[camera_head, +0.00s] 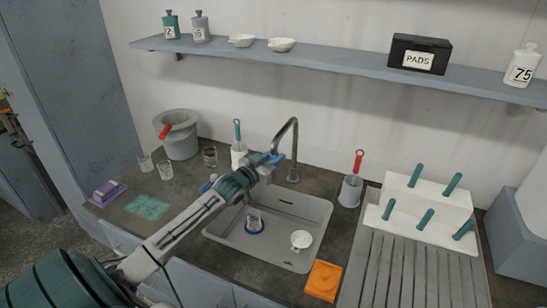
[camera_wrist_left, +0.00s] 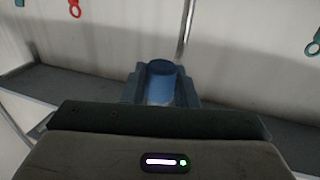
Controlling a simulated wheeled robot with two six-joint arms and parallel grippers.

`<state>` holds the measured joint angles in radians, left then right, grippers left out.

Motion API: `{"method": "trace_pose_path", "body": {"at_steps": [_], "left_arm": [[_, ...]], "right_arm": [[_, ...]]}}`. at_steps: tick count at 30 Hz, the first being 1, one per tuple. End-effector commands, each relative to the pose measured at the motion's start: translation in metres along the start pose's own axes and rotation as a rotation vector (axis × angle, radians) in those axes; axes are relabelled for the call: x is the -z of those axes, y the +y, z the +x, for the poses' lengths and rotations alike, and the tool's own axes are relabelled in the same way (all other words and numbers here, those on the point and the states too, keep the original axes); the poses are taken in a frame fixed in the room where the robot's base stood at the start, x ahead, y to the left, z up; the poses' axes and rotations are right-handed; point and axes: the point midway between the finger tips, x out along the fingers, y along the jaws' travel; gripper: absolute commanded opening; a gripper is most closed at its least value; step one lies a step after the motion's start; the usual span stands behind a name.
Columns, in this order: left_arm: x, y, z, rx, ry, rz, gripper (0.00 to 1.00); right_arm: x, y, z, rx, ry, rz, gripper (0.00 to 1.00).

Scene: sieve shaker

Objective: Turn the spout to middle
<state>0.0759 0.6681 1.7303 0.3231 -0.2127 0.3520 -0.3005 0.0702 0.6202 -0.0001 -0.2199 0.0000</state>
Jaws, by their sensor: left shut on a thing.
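The tap stands behind the sink, its grey curved spout (camera_head: 295,135) rising from a base at the back rim. The spout arches over, and its tip comes down to the left of the riser, into my left gripper (camera_head: 267,160). In the left wrist view a blue cylinder (camera_wrist_left: 160,82) sits between the fingers of my left gripper (camera_wrist_left: 160,92), which are shut on it; it looks like the sleeve at the spout's end. The grey riser (camera_wrist_left: 185,35) shows behind it. The fingers hide the tip in the head view. My right gripper is not in view.
A grey cup with a red-handled tool (camera_head: 351,190) stands right of the tap. A white peg rack (camera_head: 425,190) is further right.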

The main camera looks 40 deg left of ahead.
Motion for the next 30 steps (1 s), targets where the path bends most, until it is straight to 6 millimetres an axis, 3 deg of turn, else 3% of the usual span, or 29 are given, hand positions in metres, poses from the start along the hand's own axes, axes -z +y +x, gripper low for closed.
{"method": "trace_pose_path", "body": {"at_steps": [11, 12, 15, 30], "left_arm": [[0.0, 0.0, 0.0, 0.001, -0.001, 0.002, 0.0], [0.0, 0.0, 0.0, 0.001, -0.001, 0.002, 0.3], [0.0, 0.0, 0.0, 0.001, -0.001, 0.001, 0.46], [0.0, -0.001, -0.011, 0.002, -0.003, 0.003, 0.46]], "right_arm": [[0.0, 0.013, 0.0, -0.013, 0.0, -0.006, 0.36], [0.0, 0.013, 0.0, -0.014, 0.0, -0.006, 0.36], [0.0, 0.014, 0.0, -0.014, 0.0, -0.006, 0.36], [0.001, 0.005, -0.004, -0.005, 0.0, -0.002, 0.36]]}}
